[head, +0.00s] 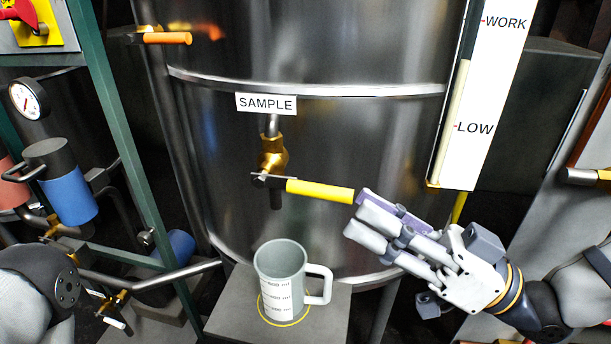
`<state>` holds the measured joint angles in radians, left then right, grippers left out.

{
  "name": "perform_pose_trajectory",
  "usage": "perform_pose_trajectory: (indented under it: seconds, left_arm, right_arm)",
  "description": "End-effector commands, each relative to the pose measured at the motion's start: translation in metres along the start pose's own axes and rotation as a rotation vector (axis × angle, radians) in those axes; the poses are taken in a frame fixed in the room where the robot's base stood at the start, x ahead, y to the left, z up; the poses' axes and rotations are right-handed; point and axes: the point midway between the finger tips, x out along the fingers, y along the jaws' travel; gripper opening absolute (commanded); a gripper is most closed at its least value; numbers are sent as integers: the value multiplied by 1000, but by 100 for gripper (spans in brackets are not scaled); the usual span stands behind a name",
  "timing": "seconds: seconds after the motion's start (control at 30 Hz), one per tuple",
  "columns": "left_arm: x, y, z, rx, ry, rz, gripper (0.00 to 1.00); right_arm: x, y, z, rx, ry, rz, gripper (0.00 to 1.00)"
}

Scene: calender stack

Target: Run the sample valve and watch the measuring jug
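The sample valve (272,160) is a brass tap with a dark spout on the steel tank, below a white SAMPLE label (266,104). Its yellow lever handle (320,191) points right, slightly downward. The measuring jug (281,277), pale grey with printed marks and a handle on its right, stands upright below the spout on a grey stand. No liquid stream shows, and I see no liquid in the jug. My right gripper (364,213) has its fingers extended at the lever's free end; whether they touch it I cannot tell. My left gripper is out of view.
A level gauge board (478,110) marked WORK and LOW is at the upper right. An orange-handled valve (167,38) is at the upper left. A green frame (135,170), a pressure gauge (29,99) and a blue cylinder (65,190) fill the left side.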

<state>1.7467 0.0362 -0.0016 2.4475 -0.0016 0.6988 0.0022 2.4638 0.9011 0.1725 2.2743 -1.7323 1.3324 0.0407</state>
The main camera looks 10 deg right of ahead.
Motion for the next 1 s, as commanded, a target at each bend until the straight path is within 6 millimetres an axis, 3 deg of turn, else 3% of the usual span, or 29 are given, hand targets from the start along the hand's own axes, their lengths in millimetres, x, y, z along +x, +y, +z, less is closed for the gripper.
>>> perform_pose_trajectory:
  seconds: [0.2,0.4,0.7,0.73,0.87,1.0]
  left_arm:
    - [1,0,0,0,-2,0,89]
    - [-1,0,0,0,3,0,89]
    - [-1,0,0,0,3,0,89]
    - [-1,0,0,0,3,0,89]
    - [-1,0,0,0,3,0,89]
    - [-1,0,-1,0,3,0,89]
  right_arm:
    - [56,-1,2,1,-5,-3,34]
    - [87,0,2,1,-5,0,34]
    - [92,0,2,3,-5,2,34]
    - [92,0,2,3,-5,2,32]
    - [92,0,2,3,-5,2,2]
    - [92,0,2,2,-5,3,0]
